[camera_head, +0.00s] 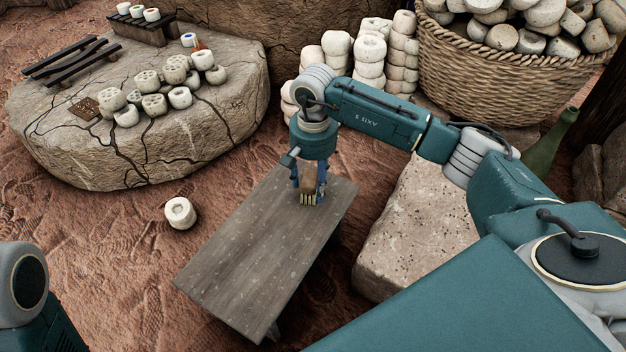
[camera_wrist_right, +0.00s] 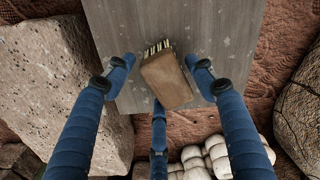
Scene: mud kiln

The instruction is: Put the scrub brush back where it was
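The scrub brush (camera_head: 308,178), a brown wooden block with pale bristles, is at the far end of the dark wooden bench in the head view. In the right wrist view, the brush (camera_wrist_right: 166,82) is tilted between my blue fingers, bristles towards the bench. My right gripper (camera_head: 309,187) points down over it. In the wrist view, the right gripper (camera_wrist_right: 165,64) has its fingers spread, with a gap left of the brush and a third finger behind it. I cannot tell whether the brush touches the bench. My left gripper is out of view.
The wooden bench (camera_head: 255,250) is otherwise bare. A pale stone block (camera_head: 425,225) stands to its right. A white ring-shaped piece (camera_head: 180,213) lies on the ground to the left. A flat rock (camera_head: 170,130) holds several pale pieces. A wicker basket (camera_head: 490,75) and stacked pieces stand behind.

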